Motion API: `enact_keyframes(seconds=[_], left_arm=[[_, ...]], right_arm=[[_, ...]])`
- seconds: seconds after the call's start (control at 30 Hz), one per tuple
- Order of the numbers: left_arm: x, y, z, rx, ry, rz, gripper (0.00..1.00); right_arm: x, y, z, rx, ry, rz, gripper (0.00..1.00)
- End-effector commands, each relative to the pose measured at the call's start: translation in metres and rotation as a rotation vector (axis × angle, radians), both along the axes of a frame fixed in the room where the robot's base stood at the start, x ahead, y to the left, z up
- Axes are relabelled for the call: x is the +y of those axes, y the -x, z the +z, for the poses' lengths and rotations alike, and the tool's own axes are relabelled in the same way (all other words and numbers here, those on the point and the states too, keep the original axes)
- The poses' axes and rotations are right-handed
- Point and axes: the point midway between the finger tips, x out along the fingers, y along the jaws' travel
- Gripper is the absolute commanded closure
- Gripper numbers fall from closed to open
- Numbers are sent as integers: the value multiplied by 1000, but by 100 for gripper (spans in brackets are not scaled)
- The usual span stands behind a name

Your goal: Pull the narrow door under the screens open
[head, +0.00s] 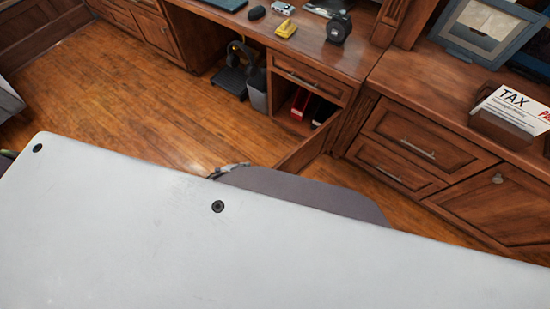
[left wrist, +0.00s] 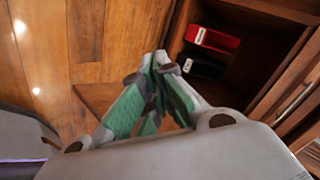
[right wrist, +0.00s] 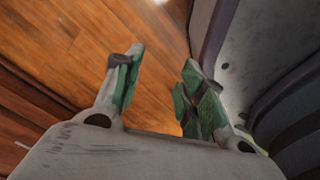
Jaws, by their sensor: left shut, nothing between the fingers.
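The narrow door (head: 308,150) under the desk drawer stands swung well out from the cabinet, seen nearly edge-on in the head view. Its compartment shows open, with red and black binders (head: 301,103) inside. In the left wrist view, a wooden panel that looks like this door (left wrist: 95,97) lies behind my fingers. My left gripper (left wrist: 158,57) is shut and empty, in front of the open compartment. In the head view only a small part of it (head: 230,169) shows beyond my pale arm, close to the door's outer end. My right gripper (right wrist: 160,70) is open and empty over the floor.
A drawer (head: 308,80) is shut above the compartment. A dark bin (head: 257,92) stands left of it under the desk. The right cabinet has shut drawers (head: 403,150) and a TAX box (head: 515,108) on top. The wooden floor (head: 150,110) at left is clear.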

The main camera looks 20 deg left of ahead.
Motion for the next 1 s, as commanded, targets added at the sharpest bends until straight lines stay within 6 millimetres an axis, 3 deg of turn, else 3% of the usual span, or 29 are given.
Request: enact_keyframes(seconds=[0.03, 0.2, 0.4, 0.57, 0.73, 1.0], left_arm=[[-11, -27, 16, -81, -38, -100, 100], [-52, -88, 75, -340, -178, -431, 100], [-103, -123, 136, -637, -358, -813, 100], [-137, -130, 174, -863, -511, -1112, 100], [-163, -122, 201, -1090, -674, -1429, 100], [-173, -97, 218, -1400, -913, -1941, 100]], right_arm=[[6, -9, -1, -5, -5, 0, 60], [21, -33, 11, -9, -19, 1, 60], [39, -58, 30, -17, -35, 2, 60], [52, -74, 47, -21, -49, 3, 60], [64, -90, 69, -26, -63, 4, 60], [81, -108, 109, -34, -85, 7, 60]])
